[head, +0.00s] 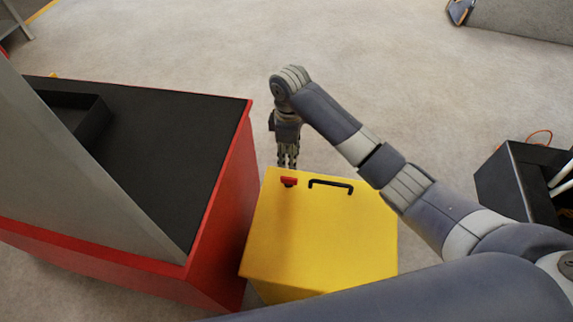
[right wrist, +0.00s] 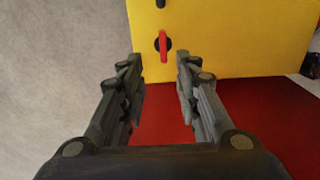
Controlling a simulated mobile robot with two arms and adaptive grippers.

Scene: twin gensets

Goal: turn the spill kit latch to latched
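The spill kit is a yellow box (head: 320,235) in the lower middle of the head view. Its latch (head: 289,181) is a small red lever near one top edge, beside a black handle (head: 331,185). In the right wrist view the red latch (right wrist: 163,45) sits on a round black base, its lever running up and down the picture, roughly in line with the handle. My right gripper (head: 288,164) points down near the latch. The wrist view shows its fingers (right wrist: 160,66) apart and empty, with the latch beyond the gap between their tips. My left gripper is out of view.
A red cabinet with a black top (head: 165,130) stands close to the left of the yellow box. A grey slanted panel (head: 80,160) covers part of it. A black case (head: 520,180) stands at right. Open floor (head: 190,45) lies beyond.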

